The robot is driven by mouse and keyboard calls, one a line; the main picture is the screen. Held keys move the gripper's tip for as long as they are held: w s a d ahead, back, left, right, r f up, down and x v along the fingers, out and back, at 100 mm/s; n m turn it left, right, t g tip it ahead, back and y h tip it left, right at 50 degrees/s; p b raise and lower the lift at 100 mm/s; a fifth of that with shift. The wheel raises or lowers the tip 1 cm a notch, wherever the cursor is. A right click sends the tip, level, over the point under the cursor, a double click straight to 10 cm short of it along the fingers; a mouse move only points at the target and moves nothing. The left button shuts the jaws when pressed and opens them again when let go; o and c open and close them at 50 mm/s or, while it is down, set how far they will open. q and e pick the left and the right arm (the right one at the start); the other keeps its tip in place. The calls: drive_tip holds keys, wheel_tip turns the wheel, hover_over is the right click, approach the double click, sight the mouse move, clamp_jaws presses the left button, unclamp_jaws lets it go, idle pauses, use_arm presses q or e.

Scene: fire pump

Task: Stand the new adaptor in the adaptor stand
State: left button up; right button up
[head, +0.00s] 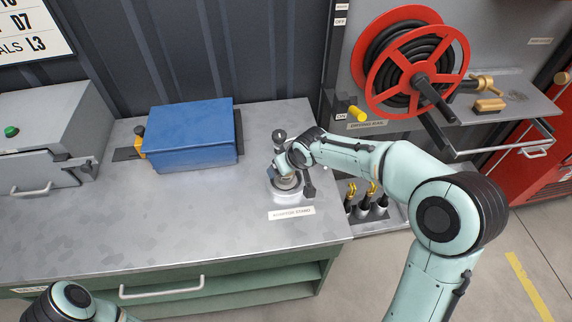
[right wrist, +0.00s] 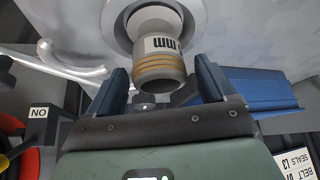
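The adaptor stand (head: 286,194) is a pale round holder near the front right of the metal bench, behind its label (head: 291,212). The adaptor (right wrist: 160,58), a grey fitting with tan bands and a white label ending in "mm", sits with its far end in the stand's round ring (right wrist: 108,22) in the right wrist view. My right gripper (right wrist: 162,68) has its blue fingers on either side of the adaptor, with a visible gap at each side. In the head view, my right gripper (head: 290,177) is over the stand and partly hides the adaptor. My left gripper is out of view.
A blue box (head: 190,135) stands behind and left of the stand. A grey case (head: 45,140) with a green button is at the far left. A red hose reel (head: 415,62) hangs at the right. The bench front left (head: 130,225) is clear.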

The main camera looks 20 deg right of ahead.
drive_tip(key=shift+r, duration=0.35)
drive_tip(key=v, duration=1.1)
drive_tip(key=shift+s+r, duration=0.2)
